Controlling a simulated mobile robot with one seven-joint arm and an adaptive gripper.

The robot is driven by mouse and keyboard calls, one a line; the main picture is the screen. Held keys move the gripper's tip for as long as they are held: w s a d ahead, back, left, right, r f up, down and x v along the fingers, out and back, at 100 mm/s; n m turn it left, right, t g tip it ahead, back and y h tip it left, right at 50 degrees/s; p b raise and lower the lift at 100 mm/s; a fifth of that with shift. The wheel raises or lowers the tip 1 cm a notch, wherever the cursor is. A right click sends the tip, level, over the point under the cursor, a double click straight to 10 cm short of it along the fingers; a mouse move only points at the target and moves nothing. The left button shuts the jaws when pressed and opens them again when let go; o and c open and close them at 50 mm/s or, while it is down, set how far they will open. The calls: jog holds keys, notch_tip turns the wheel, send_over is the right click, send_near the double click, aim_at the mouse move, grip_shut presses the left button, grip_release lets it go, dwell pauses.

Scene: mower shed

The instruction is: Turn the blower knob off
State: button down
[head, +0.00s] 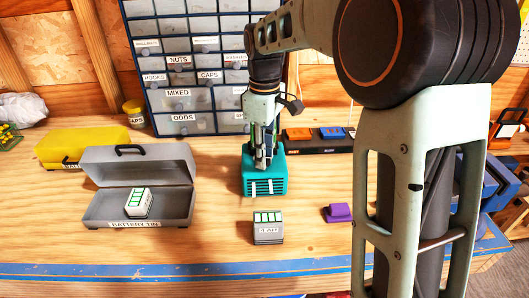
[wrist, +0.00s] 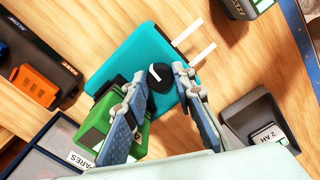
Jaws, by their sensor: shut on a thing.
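The blower is a teal box (head: 265,182) on the workbench with slotted vents and white strips on its front; its top also shows in the wrist view (wrist: 135,52). Its round black knob (wrist: 160,98) has a white pointer line and sits on the top face. My gripper (head: 263,163) reaches down onto the blower from above. In the wrist view my gripper (wrist: 168,82) has its two fingers on either side of the knob, shut on it. The fingers cover part of the knob's sides. In the head view the knob is hidden by my gripper.
A charger strip (head: 305,139) with orange and blue blocks lies behind the blower. A battery (head: 268,228) and a purple block (head: 338,212) are in front. An open grey battery tin (head: 165,214) is left, beside a yellow box (head: 70,143). A drawer cabinet (head: 187,107) stands behind.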

jog(key=m+p, duration=0.1)
jog(key=m, duration=0.3)
jog(key=shift+r, duration=0.1)
jog(key=m+p, duration=0.1)
jog(key=m, duration=0.3)
jog(key=shift+m, duration=0.4)
jog(key=m+p, duration=0.1)
jog(key=m, duration=0.3)
jog(key=shift+m, duration=2.1)
jog(key=c, duration=1.9)
grip_release()
notch_tip(320, 180, up, 12)
